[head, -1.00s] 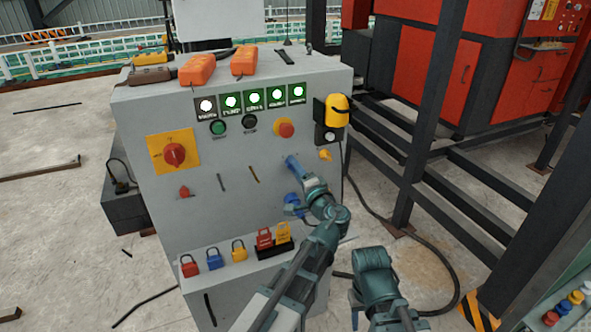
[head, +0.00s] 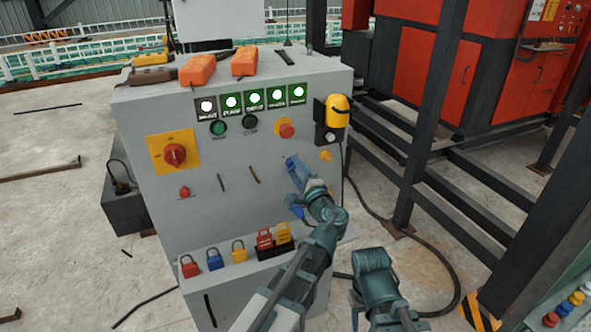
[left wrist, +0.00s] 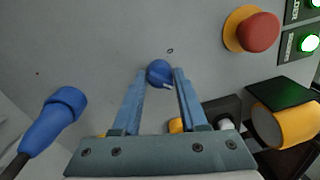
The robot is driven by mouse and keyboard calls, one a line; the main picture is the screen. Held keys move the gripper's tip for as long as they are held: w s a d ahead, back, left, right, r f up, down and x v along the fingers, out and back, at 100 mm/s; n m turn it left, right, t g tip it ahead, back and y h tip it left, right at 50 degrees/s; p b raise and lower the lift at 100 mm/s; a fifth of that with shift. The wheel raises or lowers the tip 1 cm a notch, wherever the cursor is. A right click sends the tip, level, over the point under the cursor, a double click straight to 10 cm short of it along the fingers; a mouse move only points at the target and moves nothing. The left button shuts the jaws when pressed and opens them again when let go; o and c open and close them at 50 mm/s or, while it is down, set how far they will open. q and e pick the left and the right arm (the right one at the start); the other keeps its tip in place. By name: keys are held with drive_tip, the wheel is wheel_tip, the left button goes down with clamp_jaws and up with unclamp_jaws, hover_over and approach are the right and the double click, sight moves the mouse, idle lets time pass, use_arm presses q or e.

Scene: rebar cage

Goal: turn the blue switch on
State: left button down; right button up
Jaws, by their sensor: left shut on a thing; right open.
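The blue switch (left wrist: 159,73) is a round knob on the grey cabinet face, with a pale mark on its lower right edge in the left wrist view. My left gripper (left wrist: 159,77) has its two blue fingers on either side of this knob, shut on it. In the head view my left gripper (head: 293,164) reaches the right part of the panel, and its fingers hide the knob there. My right gripper (head: 356,300) is low at the bottom centre, open and away from the cabinet, partly hidden by my own arm.
A blue plug with a cable (left wrist: 52,120) sticks out beside the switch. A red stop button (head: 285,130), green lights (head: 254,98) and a yellow lamp (head: 338,108) are above. A red rotary switch (head: 174,155) is left. Padlocks (head: 214,259) line the lower ledge.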

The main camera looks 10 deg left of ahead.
use_arm(q)
drive_tip(key=shift+f, duration=0.1)
drive_tip(key=shift+c, duration=2.4)
unclamp_jaws()
drive_tip(key=shift+s, duration=0.1)
